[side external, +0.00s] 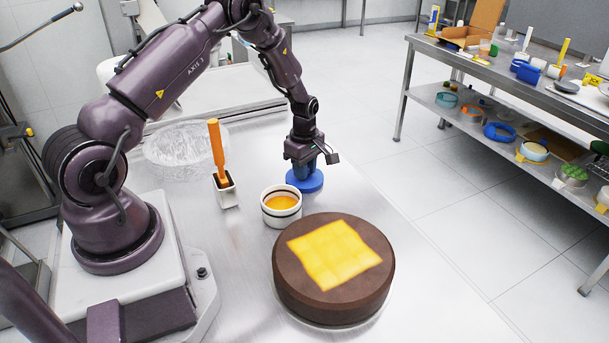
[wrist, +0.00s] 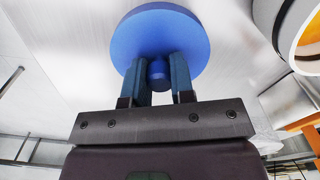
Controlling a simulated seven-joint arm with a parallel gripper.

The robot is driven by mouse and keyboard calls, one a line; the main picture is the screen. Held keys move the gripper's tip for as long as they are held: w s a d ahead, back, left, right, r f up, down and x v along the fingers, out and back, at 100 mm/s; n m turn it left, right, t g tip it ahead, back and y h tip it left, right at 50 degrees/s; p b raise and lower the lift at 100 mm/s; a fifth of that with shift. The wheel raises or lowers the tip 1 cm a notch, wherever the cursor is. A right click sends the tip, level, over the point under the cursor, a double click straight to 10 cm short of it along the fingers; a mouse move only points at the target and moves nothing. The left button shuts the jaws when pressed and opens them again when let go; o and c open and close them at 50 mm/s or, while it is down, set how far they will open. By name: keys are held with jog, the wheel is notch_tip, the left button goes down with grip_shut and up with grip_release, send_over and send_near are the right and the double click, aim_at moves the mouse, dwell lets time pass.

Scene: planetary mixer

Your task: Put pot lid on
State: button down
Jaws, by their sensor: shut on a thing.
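The pot lid (side external: 305,181) is a blue disc with a small round knob, at the far side of the steel table. In the wrist view the lid (wrist: 158,35) fills the top middle, with its knob between my fingers. My gripper (side external: 308,168) points down over the lid, and in the wrist view my gripper (wrist: 157,82) is shut on the knob. I cannot tell whether the lid touches the table. The pot (side external: 281,208) is white with dark bands and holds an orange filling. It stands open just in front and left of the lid; its rim shows in the wrist view (wrist: 286,25).
A large brown cake (side external: 333,290) with a yellow square on top stands in front of the pot. A clear bowl (side external: 185,148) lies further back. The table's right edge is clear.

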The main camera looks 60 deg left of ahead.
jog(key=shift+r, duration=0.55)
notch_tip(320, 180, up, 3)
jog(key=shift+s+d+f, duration=0.1)
jog(key=shift+f, duration=0.05)
jog(key=s+d+r, duration=0.7)
jog(key=s+d, duration=0.2)
jog(key=shift+s+r, duration=0.35)
jog(key=shift+s, duration=0.05)
jog(key=shift+f, duration=2.5)
